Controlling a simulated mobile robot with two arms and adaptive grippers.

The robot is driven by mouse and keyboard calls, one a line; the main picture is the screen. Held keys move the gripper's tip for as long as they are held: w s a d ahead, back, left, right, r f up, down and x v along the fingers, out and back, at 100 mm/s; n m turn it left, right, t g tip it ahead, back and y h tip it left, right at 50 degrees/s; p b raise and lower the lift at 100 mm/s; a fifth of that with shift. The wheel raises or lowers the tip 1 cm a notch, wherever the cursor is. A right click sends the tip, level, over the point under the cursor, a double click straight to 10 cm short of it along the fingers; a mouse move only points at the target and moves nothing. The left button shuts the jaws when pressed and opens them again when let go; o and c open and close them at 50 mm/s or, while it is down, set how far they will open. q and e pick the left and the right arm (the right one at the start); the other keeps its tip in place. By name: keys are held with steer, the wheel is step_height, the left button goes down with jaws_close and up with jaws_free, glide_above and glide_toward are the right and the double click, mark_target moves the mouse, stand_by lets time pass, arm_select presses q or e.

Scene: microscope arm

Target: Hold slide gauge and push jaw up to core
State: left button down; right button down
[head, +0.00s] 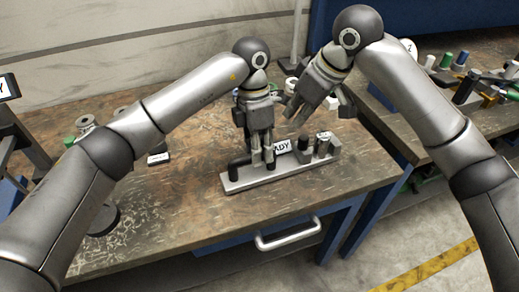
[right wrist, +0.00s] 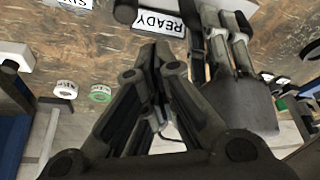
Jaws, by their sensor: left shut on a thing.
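The slide gauge (head: 246,183) is a long pale-grey bar lying near the table's front edge in the head view. A dark rounded piece stands at its left end; grey blocks and short cylinders (head: 323,143) stand toward its right end. I cannot tell for sure which piece is the jaw and which the core. My left gripper (head: 263,162) points down and is shut on the gauge's left part, hiding what lies between its fingers. It also shows in the right wrist view (right wrist: 228,50). My right gripper (head: 296,108) is shut and empty, tilted above and behind the gauge; its fingertips (right wrist: 155,52) meet.
A READY label (head: 282,147) stands just behind the gauge. A small labelled block (head: 158,158) and several round pieces lie left on the wooden table (head: 180,205). A second bench with tools is at right. The table's front has a drawer handle (head: 288,234).

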mark_target(306, 139)
arm_select(q)
steer(key=shift+r, duration=0.15)
arm_select(e)
step_height(306, 139, down, 10)
steer(key=shift+r, duration=0.15)
stand_by(1.4)
steer(key=shift+d, duration=0.1)
steer(key=shift+w+d, duration=0.35)
steer(key=shift+d, duration=0.3)
steer(key=shift+w+d, duration=0.3)
steer(key=shift+d, duration=0.45)
stand_by(0.4)
steer(key=shift+s+a, duration=0.25)
steer(key=shift+a, duration=0.3)
steer(key=shift+s+a, duration=0.2)
steer(key=shift+a, duration=0.35)
step_height(306, 139, up, 7)
